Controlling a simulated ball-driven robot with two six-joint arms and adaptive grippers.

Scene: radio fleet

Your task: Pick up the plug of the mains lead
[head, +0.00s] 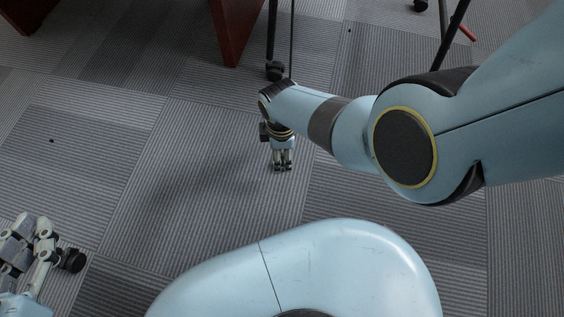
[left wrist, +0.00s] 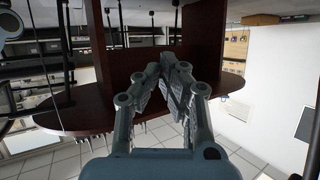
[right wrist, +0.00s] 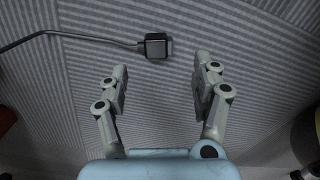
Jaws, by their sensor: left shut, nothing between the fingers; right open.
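The plug (right wrist: 155,46) is a small black block with a pale end on the carpet, shown in the right wrist view. Its dark grey lead (right wrist: 90,39) runs off to the left. My right gripper (right wrist: 162,72) is open and empty, and the plug appears just beyond and between its fingertips. In the head view my right gripper (head: 282,168) points down over the carpet; I cannot make out the plug there. My left gripper (head: 32,240) is at the lower left, away from the plug. In the left wrist view it (left wrist: 172,65) is shut and empty.
Dark red wooden furniture (head: 236,30) stands at the top of the head view, with a black caster (head: 275,70) beside it. Thin black legs (head: 452,35) stand at the upper right. The carpet (head: 190,150) left of my right gripper is clear.

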